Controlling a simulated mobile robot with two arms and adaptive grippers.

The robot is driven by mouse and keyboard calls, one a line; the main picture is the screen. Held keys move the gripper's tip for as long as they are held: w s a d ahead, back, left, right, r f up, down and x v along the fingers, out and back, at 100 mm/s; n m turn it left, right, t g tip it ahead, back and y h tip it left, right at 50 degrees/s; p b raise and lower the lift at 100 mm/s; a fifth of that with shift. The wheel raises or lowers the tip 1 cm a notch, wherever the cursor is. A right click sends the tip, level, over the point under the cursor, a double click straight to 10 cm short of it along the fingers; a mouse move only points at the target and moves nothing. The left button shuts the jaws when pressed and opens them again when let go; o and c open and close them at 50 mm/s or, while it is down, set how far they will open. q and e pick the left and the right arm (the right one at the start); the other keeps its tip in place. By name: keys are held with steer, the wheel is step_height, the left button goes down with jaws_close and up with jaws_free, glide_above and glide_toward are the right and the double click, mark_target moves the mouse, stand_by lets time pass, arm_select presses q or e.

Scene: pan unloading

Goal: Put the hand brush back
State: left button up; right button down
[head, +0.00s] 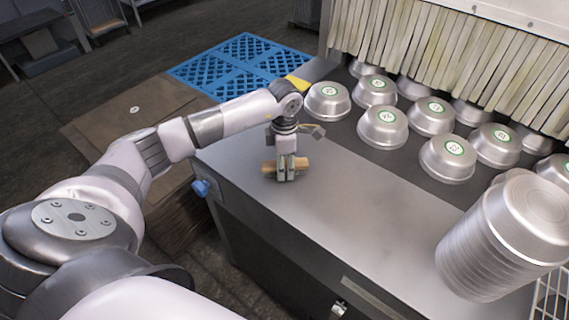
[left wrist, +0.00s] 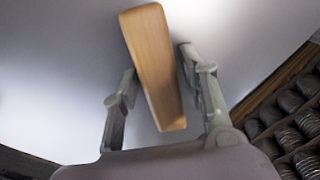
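The hand brush (head: 270,167) shows as a light wooden piece on the steel counter (head: 345,215), near its left edge. It also shows in the left wrist view (left wrist: 154,60) as a long wooden bar running between the fingers; I cannot make out any bristles. My left gripper (head: 286,176) points down over the brush, with a finger on either side of it. In the left wrist view the fingers (left wrist: 158,68) stand apart, with a clear gap on the right of the wood. Part of the brush is hidden behind the fingers in the head view. My right gripper is not in view.
Several upturned metal pans (head: 382,128) with green-ringed labels stand on the dark surface behind the counter, before a strip curtain (head: 440,50). A tall pan stack (head: 490,240) stands at the right. A blue knob (head: 201,188) sticks out at the counter's left side. The counter's middle is clear.

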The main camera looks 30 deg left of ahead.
arm_select(q)
steer(key=shift+o, duration=0.3)
steer(key=shift+r, duration=0.5)
step_height(320, 180, up, 11)
steer(key=b, duration=0.3)
steer(key=shift+r, duration=0.2)
